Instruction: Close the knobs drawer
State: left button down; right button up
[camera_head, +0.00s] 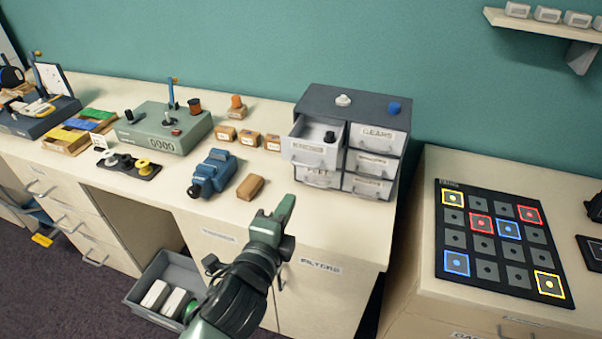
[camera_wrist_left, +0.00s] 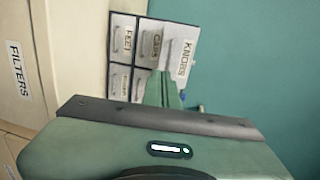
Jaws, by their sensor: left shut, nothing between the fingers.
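The knobs drawer (camera_head: 306,152) is the top-left drawer of a small grey cabinet (camera_head: 318,100) and is pulled out toward me. A dark knob (camera_head: 329,137) shows inside it. In the left wrist view its front (camera_wrist_left: 181,45) reads KNOBS and stands nearer than the other drawer fronts. My left gripper (camera_head: 284,207) is shut and empty, in front of and below the open drawer, apart from it. Its green fingers also show in the left wrist view (camera_wrist_left: 168,90), just short of the drawer front there. My right gripper is in neither view.
The other cabinet drawers, such as the gears drawer (camera_head: 377,139), look shut. A brown block (camera_head: 250,187) and a blue device (camera_head: 214,172) lie on the counter to the left. A grey bin (camera_head: 185,270) stands below. The counter in front of the cabinet is clear.

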pick_arm(q)
jog(key=p, duration=0.2)
send_near(310, 157)
jog(key=w+d+f, duration=0.1)
jog(key=w+f, duration=0.1)
jog(key=w, duration=0.2)
jog(key=shift+s, duration=0.2)
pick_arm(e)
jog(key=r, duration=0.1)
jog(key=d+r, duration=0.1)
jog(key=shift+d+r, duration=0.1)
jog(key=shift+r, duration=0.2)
pick_arm(q)
jog(key=shift+w, duration=0.1)
jog(key=x, duration=0.5)
jog(key=r+b+x, duration=0.1)
jog(key=x, duration=0.2)
jog(key=shift+w+d+r, duration=0.1)
jog(key=shift+d+r, duration=0.05)
jog(key=x, duration=0.2)
jog(key=shift+w+r, duration=0.2)
jog(key=shift+w, duration=0.25)
jog(key=shift+s+r, duration=0.1)
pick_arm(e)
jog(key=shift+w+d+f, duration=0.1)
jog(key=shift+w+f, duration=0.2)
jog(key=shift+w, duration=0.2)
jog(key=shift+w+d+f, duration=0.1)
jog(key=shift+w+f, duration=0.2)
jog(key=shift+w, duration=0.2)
